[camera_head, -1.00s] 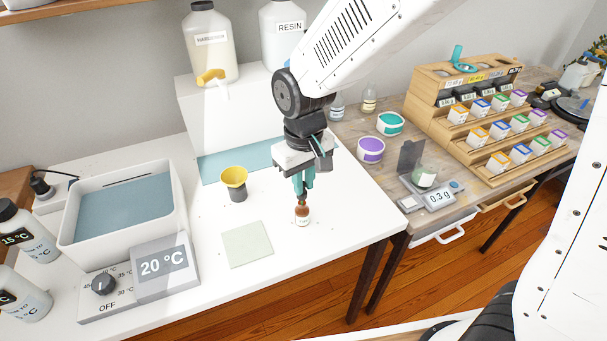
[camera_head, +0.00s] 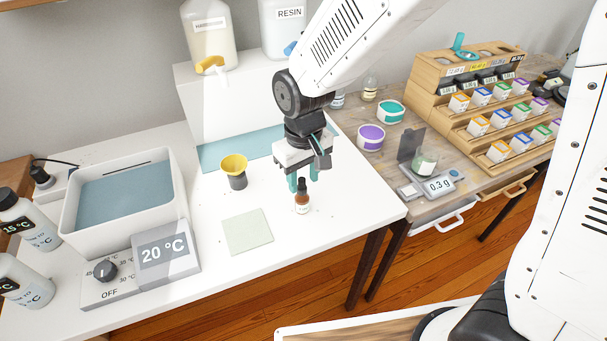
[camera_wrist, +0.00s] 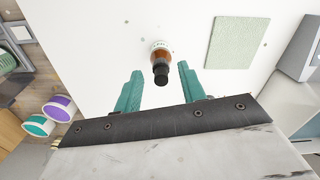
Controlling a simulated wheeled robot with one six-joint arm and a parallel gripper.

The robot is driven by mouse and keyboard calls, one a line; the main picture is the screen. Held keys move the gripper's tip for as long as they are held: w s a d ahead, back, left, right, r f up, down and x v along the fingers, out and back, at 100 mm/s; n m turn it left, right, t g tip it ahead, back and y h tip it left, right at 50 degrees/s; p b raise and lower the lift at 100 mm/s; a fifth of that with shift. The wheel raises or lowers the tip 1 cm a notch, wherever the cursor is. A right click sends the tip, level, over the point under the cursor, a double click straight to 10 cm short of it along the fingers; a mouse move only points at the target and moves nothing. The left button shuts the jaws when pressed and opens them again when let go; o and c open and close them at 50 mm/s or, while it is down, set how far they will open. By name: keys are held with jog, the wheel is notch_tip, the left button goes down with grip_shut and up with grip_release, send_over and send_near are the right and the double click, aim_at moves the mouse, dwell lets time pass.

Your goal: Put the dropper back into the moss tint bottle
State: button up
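A small amber bottle with a pale label (camera_head: 303,209) stands upright on the white table. The dropper's black top (camera_head: 302,184) sits on the bottle's neck. In the wrist view the amber bottle (camera_wrist: 160,52) and the black dropper top (camera_wrist: 161,75) line up between the finger tips. My gripper (camera_head: 303,176) is open, with its teal fingers apart on either side above the dropper top. It also shows open and empty in the wrist view (camera_wrist: 160,73). The label is too small to read.
A pale green mat (camera_head: 248,232) and a yellow funnel-like cup on a dark base (camera_head: 235,170) are left of the bottle. A water bath (camera_head: 170,210) is further left. Purple (camera_head: 371,138) and teal tubs and a scale (camera_head: 438,187) are right.

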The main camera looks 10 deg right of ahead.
notch_tip(320, 180, up, 8)
jog(key=shift+f, duration=0.1)
jog(key=s+d+r+m, duration=0.2)
jog(key=s+d+r, duration=0.3)
jog(key=s+d, duration=0.4)
jog(key=s+d+r+m+t, duration=0.1)
jog(key=s+d+r+m, duration=0.2)
jog(key=s+d, duration=0.7)
jog(key=shift+d+r+m, duration=0.3)
jog(key=shift+d+r, duration=0.45)
jog(key=shift+r, duration=0.15)
dwell(0.8)
